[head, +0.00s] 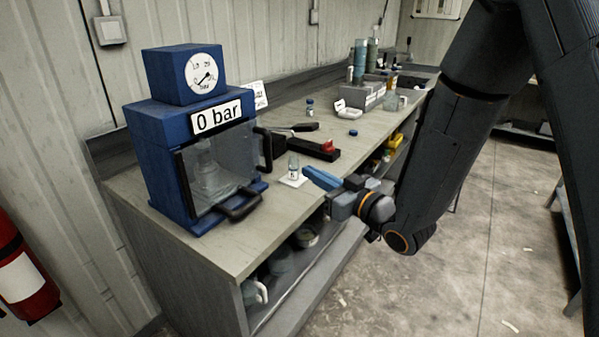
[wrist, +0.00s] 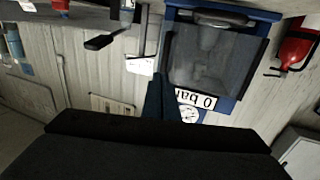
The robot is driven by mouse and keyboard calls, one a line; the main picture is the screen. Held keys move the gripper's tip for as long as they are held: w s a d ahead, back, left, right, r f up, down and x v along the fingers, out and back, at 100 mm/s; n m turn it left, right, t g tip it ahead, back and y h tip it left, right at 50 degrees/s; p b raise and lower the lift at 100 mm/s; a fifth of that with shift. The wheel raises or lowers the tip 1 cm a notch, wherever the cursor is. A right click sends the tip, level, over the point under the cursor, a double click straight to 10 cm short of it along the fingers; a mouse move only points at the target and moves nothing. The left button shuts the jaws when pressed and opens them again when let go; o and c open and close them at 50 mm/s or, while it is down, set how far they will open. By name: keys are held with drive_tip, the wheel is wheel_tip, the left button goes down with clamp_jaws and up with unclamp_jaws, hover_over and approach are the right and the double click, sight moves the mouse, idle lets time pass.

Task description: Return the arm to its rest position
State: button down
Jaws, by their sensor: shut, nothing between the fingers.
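My gripper (head: 322,178) has blue fingers, shut with nothing between them. In the head view it is above the front edge of the bench, just right of a small glass vial (head: 293,165) on a white square. I cannot tell the exact gap between them. My dark arm comes down from the upper right. In the wrist view the shut fingers (wrist: 160,92) point toward the wall and the blue pressure box (wrist: 238,112), and the picture is upside down.
The blue pressure box (head: 160,150) with a "0 bar" label and dial stands on the bench (head: 235,237) at left. A black tool with a red part (head: 328,147) lies behind the vial. A fire extinguisher (head: 22,272) hangs at far left. The floor (head: 480,250) at right is mostly clear.

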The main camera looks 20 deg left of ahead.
drive_tip(key=d+f+m+h, duration=0.2)
drive_tip(key=d+f+h, duration=0.15)
drive_tip(key=d, duration=0.45)
drive_tip(key=d+f+m+g+h, duration=0.1)
drive_tip(key=d+f+m+h, duration=0.1)
drive_tip(key=d+h, duration=0.45)
drive_tip(key=d+f+m+h, duration=0.2)
drive_tip(key=d+m, duration=0.1)
drive_tip(key=d, duration=0.7)
drive_tip(key=s+d+m+g+h, duration=0.1)
drive_tip(key=s+d+g, duration=0.3)
drive_tip(key=s, duration=0.5)
drive_tip(key=s+d+f+m+g+h, duration=0.1)
drive_tip(key=s+d+m+g+h, duration=0.1)
drive_tip(key=s+d, duration=0.4)
drive_tip(key=s+m+g, duration=0.1)
drive_tip(key=s, duration=0.2)
drive_tip(key=shift+s+f+g, duration=0.25)
drive_tip(key=shift+s+g, duration=0.15)
